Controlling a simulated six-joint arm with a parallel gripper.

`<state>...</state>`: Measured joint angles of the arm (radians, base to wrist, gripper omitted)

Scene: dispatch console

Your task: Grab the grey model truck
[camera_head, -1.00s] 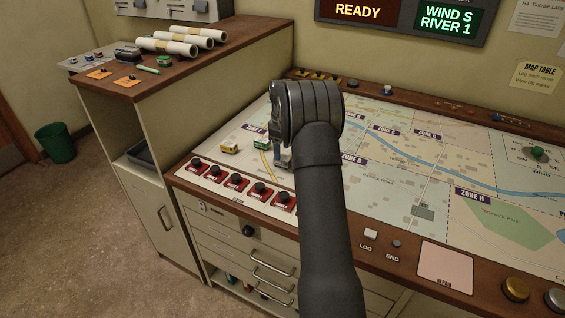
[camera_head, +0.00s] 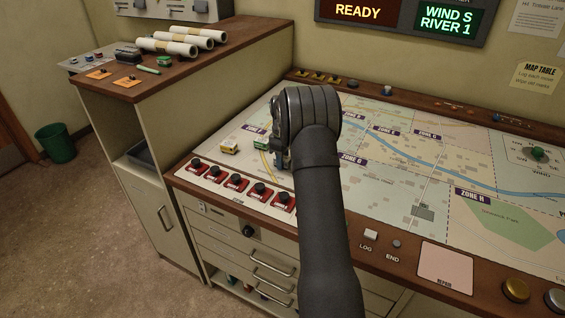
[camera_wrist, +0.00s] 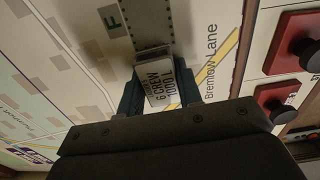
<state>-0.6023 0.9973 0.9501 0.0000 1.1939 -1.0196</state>
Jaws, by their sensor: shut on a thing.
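The grey model truck (camera_wrist: 157,80) is between my fingers in the wrist view, with a pale label reading "6 CREW 1000 L" facing the camera. My gripper (camera_wrist: 160,92) is shut on it, one blue-grey finger on each side. The fingers hide its sides and the dark gripper body hides its near end. In the head view my gripper (camera_head: 280,158) is low over the left part of the map, and my wrist mostly hides the truck. I cannot tell whether the truck touches the map.
Several red-based black knobs (camera_head: 232,181) line the front left edge. The map table (camera_head: 400,190) is largely clear to the right.

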